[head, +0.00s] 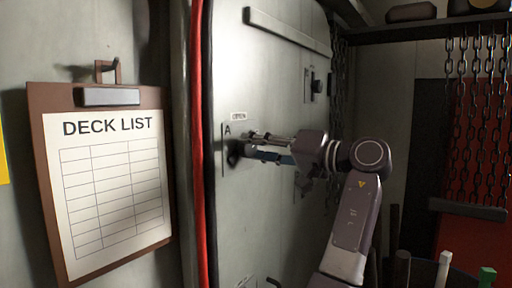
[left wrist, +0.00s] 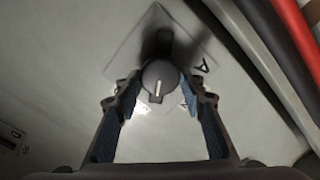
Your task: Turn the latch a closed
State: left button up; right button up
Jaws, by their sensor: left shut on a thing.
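In the head view the knob is partly hidden by my fingers. My left gripper (head: 250,147) reaches to the plate, its two fingers at the knob. In the left wrist view its blue-padded fingertips (left wrist: 163,88) are on either side of the knob, shut on it. The pointer mark runs up and down in the left wrist view. My right gripper is not in view.
Another dark latch (head: 316,86) is higher on the panel, below a pale bar (head: 287,31). A red and a black cable (head: 199,140) run just left of plate A. A "DECK LIST" clipboard (head: 110,97) hangs left. Chains (head: 475,110) hang at the right.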

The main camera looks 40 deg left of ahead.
pick_arm(q)
jog(key=m, duration=0.3)
jog(key=shift+w+r+m, duration=0.1)
jog(key=shift+m, duration=0.2)
jog(key=shift+m+p, duration=0.5)
jog(key=shift+m, duration=1)
jog(key=o, duration=1.2)
jog(key=shift+c, duration=0.2)
jog(key=w+d, duration=0.1)
jog(key=d, duration=1.1)
jog(key=shift+w+f, duration=0.2)
